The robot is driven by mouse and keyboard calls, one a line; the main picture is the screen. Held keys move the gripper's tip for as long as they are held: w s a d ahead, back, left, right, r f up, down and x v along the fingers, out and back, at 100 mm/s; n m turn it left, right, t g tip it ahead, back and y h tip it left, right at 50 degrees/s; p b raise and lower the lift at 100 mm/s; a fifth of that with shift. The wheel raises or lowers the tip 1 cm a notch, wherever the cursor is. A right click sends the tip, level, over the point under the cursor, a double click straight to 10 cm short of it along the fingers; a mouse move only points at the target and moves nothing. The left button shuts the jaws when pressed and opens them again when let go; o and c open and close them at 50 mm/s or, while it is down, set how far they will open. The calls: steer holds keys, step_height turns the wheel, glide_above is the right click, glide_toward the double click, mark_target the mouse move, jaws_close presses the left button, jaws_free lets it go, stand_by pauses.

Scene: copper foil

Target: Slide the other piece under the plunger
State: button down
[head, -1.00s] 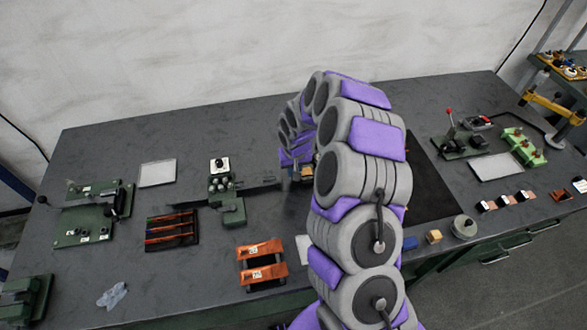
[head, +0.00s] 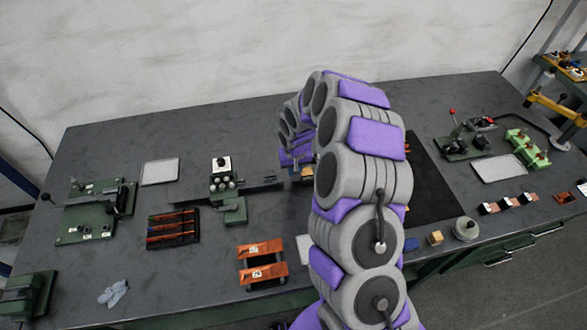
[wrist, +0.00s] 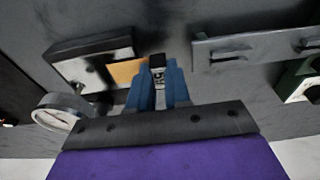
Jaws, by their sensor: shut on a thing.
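In the wrist view, my gripper's two blue fingers (wrist: 160,88) are shut on a small dark block with a white printed label (wrist: 158,70). A flat copper-coloured piece (wrist: 125,72) lies just left of the block; it seems joined to it. Its left end meets a dark box-like block with a pale face (wrist: 93,66). A round dial gauge (wrist: 62,113) is at the lower left. I cannot make out the plunger. In the head view, my gripper (head: 301,173) is low over the middle of the bench, largely hidden by my arm.
A grey rail (wrist: 250,46) is right of my fingers. On the bench, an orange-topped stand (head: 262,262) and a slotted dark tray (head: 173,229) are left of my arm. Copper pieces with pale blocks (head: 506,203) lie at the right edge. Bare bench surface lies around the left fixtures.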

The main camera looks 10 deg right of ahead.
mark_target(309, 171)
steer(key=shift+d+p, duration=0.65)
steer(key=shift+d, duration=2)
stand_by(3.0)
steer(key=c, duration=1.4)
jaws_free()
steer(key=shift+r, duration=0.1)
steer(key=shift+w+d+r+p, duration=0.1)
steer(key=shift+r+p, duration=0.4)
steer(key=shift+r, duration=1)
